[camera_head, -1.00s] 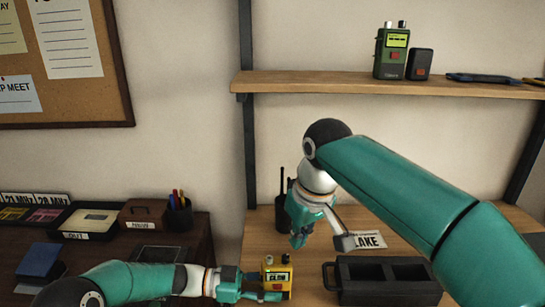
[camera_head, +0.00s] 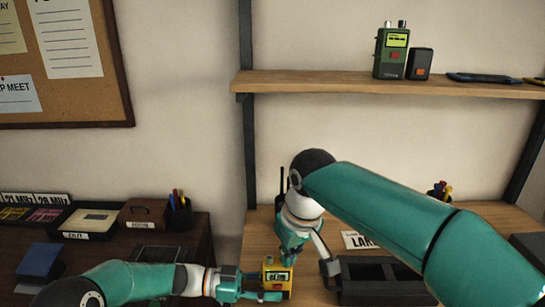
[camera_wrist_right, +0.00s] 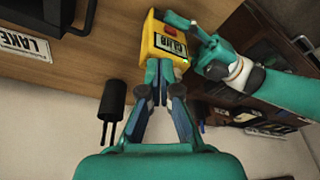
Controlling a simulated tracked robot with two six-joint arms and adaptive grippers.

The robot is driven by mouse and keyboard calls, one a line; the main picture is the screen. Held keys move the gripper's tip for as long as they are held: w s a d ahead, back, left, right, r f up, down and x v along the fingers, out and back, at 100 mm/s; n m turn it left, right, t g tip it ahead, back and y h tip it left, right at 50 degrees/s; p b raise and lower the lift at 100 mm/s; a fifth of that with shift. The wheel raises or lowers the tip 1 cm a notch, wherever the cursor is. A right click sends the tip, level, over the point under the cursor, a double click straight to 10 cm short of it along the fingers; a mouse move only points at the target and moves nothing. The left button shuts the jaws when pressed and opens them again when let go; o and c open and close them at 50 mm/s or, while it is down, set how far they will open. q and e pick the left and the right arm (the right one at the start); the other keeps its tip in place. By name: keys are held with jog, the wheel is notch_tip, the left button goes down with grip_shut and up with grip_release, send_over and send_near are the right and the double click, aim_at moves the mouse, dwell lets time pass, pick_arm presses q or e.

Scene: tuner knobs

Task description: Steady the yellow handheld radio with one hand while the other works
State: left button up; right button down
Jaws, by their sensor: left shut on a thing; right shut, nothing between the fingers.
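The yellow handheld radio (camera_head: 277,278) stands upright on the wooden desk in the head view, with a small lit label screen and knobs on top. My left gripper (camera_head: 262,290) is shut on its lower part from the left. The right wrist view shows the radio (camera_wrist_right: 160,45) too, with my left gripper (camera_wrist_right: 200,50) at its side. My right gripper (camera_head: 287,259) is shut and empty, its tips at the radio's top by the knobs. In the right wrist view my right fingertips (camera_wrist_right: 164,88) overlap the radio's top edge; whether they touch a knob is hidden.
A black radio (camera_wrist_right: 112,103) with an antenna stands behind. A dark compartment holder (camera_head: 385,280) and a LAKE card (camera_head: 357,240) lie to the right. A green radio (camera_head: 391,50) stands on the wall shelf (camera_head: 330,85). A pen cup (camera_head: 179,216) stands at left.

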jog(key=shift+x, duration=0.8)
jog(key=shift+w, duration=0.2)
dwell(0.3)
pick_arm(q)
jog(key=shift+s, duration=0.1)
pick_arm(e)
jog(key=shift+w+d, duration=0.15)
jog(key=shift+d, duration=0.3)
jog(key=w+v, duration=0.1)
jog(key=v, duration=0.4)
jog(key=shift+s+r, duration=0.35)
jog(key=shift+r, duration=0.2)
dwell(0.3)
jog(key=shift+a, duration=0.1)
pick_arm(q)
jog(key=o, duration=0.9)
